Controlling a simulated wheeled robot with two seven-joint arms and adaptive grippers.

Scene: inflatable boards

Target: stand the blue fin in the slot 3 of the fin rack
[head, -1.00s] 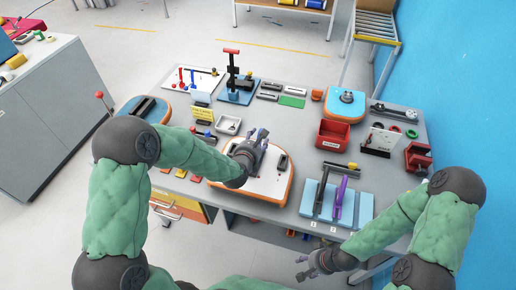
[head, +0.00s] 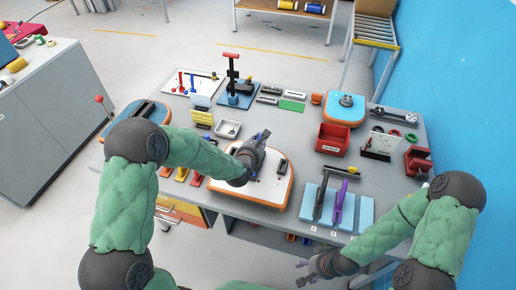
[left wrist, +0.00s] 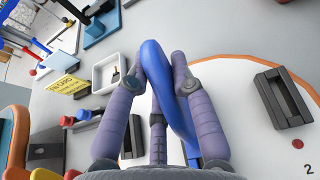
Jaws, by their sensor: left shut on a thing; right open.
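A curved blue fin (left wrist: 172,95) stands between the fingers of my left gripper (left wrist: 163,65), which is shut on it. In the head view my left gripper (head: 258,142) is over the white board with an orange rim (head: 262,193), and the fin is hard to make out there. The light blue fin rack (head: 365,212) lies at the table's front right. A black fin (head: 320,202) and a purple fin (head: 339,203) stand in its left and middle places. The right-hand place looks empty. My right gripper (head: 303,272) is open and empty in front of the table.
A black fin box (left wrist: 285,105) is on the white board, near a printed 2. A red bin (head: 332,139) and a white panel stand (head: 381,142) are behind the rack. A yellow sign (head: 201,117) and a small white tray (head: 228,129) lie left of my left gripper.

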